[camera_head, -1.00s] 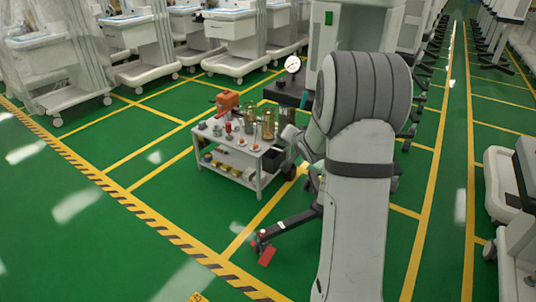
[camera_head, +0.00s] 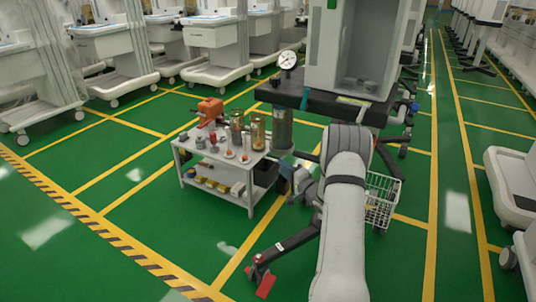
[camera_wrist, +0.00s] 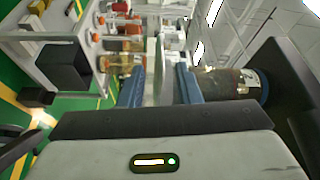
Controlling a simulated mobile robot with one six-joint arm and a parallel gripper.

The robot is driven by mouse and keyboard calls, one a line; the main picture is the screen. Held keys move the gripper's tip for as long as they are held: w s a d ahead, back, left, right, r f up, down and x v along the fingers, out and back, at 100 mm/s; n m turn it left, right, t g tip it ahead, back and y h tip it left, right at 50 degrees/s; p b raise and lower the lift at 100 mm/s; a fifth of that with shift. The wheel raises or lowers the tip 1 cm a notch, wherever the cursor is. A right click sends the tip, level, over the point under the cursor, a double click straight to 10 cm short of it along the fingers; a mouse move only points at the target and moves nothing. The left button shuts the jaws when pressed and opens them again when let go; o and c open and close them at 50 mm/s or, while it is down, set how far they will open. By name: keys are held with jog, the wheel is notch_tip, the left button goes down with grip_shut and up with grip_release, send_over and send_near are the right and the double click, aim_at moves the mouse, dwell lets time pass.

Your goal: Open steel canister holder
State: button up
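The canister (camera_head: 281,128) is a dark cylinder hanging under the black top of the machine in the head view. It also shows in the wrist view (camera_wrist: 228,84), lying sideways to the right of my fingers. My gripper (camera_head: 289,176) is just below the canister, partly hidden by my arm. In the wrist view my gripper (camera_wrist: 160,88) has its two blue fingers apart. A thin pale strip (camera_wrist: 158,68), possibly the holder's lever, shows between them with gaps on both sides; contact cannot be told.
A white trolley (camera_head: 222,160) with an orange tool (camera_head: 210,108), brass canisters (camera_head: 237,128) and small parts stands left of my gripper. The black machine top (camera_head: 318,103) carries a gauge (camera_head: 287,60). A wire basket (camera_head: 380,203) is at right.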

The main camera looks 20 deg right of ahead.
aim_at(272, 159)
jog(key=b+x, duration=0.2)
jog(key=x, duration=0.5)
jog(key=shift+w+f, duration=0.1)
jog(key=shift+w, duration=0.05)
jog(key=shift+w+a, duration=0.1)
jog(key=shift+w, duration=0.4)
grip_shut()
jog(key=shift+r, duration=0.2)
